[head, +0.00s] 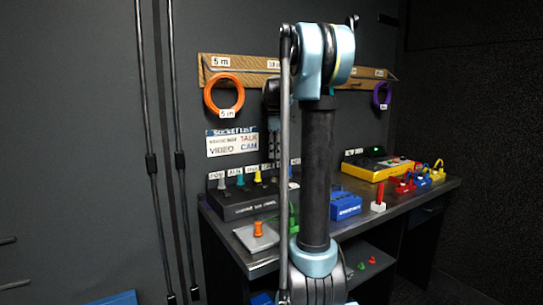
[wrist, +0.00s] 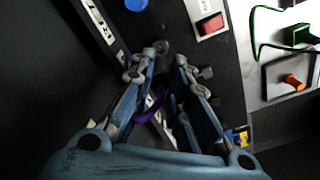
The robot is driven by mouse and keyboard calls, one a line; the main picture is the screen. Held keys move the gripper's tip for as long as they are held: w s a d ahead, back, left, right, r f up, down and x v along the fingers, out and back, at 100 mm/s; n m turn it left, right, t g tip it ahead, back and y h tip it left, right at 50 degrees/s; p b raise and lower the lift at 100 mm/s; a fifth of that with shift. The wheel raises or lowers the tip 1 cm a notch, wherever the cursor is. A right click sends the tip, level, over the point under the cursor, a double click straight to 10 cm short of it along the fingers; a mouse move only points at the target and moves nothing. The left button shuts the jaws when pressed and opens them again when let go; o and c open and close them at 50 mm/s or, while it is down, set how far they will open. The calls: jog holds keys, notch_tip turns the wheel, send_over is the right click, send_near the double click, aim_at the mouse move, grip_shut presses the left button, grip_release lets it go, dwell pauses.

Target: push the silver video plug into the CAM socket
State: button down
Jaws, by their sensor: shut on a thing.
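In the wrist view, my gripper (wrist: 165,60) reaches down toward a black panel box (wrist: 222,62), with its fingers close together at the tips. A small round grey-silver end, which looks like the silver video plug (wrist: 161,46), shows at the fingertips. The fingers hide most of it, and I cannot tell how it sits against any socket. In the head view, my gripper (head: 275,150) is partly hidden behind my arm, above the black socket box (head: 245,208). The CAM socket cannot be made out in either view.
Grey, teal and yellow plugs (head: 258,177) stand along the box's back. A red switch (wrist: 209,23) is on the box. A grey plate (head: 258,238) with an orange plug (head: 258,229) lies in front. A blue block (head: 345,207) and yellow case (head: 380,170) stand right.

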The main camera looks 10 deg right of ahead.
aim_at(274, 160)
jog(key=shift+w, duration=0.1)
jog(key=shift+a, duration=0.25)
jog(key=shift+f, duration=2.9)
jog(key=shift+f, duration=1.05)
jog(key=c, duration=1.5)
grip_release()
jog(key=shift+o, duration=0.2)
jog(key=shift+r, duration=3.65)
